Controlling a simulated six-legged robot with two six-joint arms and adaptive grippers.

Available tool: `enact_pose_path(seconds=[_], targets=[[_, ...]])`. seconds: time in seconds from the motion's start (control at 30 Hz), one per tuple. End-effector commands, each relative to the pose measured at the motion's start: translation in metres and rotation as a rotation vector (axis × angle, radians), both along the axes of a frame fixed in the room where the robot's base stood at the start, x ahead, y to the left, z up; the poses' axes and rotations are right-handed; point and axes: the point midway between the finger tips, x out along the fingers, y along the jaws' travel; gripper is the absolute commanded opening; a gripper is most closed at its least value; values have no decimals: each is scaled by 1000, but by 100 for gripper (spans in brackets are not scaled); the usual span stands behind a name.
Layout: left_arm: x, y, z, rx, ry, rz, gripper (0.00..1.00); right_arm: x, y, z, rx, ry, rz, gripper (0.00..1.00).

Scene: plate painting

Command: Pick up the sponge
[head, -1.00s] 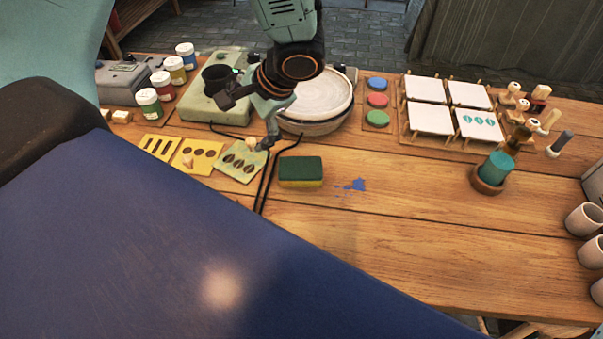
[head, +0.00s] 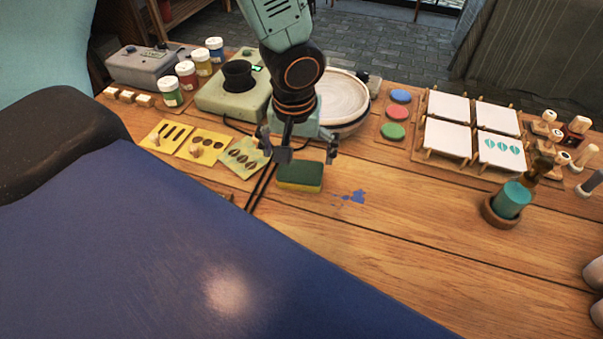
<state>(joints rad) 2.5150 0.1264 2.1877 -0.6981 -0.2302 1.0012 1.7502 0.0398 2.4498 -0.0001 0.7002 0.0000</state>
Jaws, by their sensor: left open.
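The sponge (head: 300,178) lies flat on the wooden table, green on top with a yellow lower layer. My left gripper (head: 303,154) is open and points down just above and behind the sponge. Its two fingers are spread, one to the left and one to the right of the sponge's far edge. I cannot tell the exact height gap between the fingers and the sponge. My right gripper is not in view.
Blue paint splatter (head: 352,196) marks the table right of the sponge. Stencil cards (head: 247,158) and black cables lie to its left. A white round basin (head: 345,98) stands behind the gripper. A teal cup-like item (head: 511,200) sits right.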

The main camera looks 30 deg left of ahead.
Motion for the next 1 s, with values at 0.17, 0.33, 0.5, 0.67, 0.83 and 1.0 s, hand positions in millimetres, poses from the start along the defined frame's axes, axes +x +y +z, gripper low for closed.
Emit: enact_pose_path(seconds=[0.17,0.33,0.5,0.67,0.83,1.0], targets=[[2,3,-20,1,4,0,100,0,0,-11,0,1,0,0],[9,6,-38,2,4,-1,100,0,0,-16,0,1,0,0],[17,9,-63,2,5,1,100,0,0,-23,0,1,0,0],[20,9,-74,3,3,2,100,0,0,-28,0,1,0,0],[20,8,-74,3,2,2,100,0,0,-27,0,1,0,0],[20,8,-74,3,2,2,92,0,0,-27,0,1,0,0]])
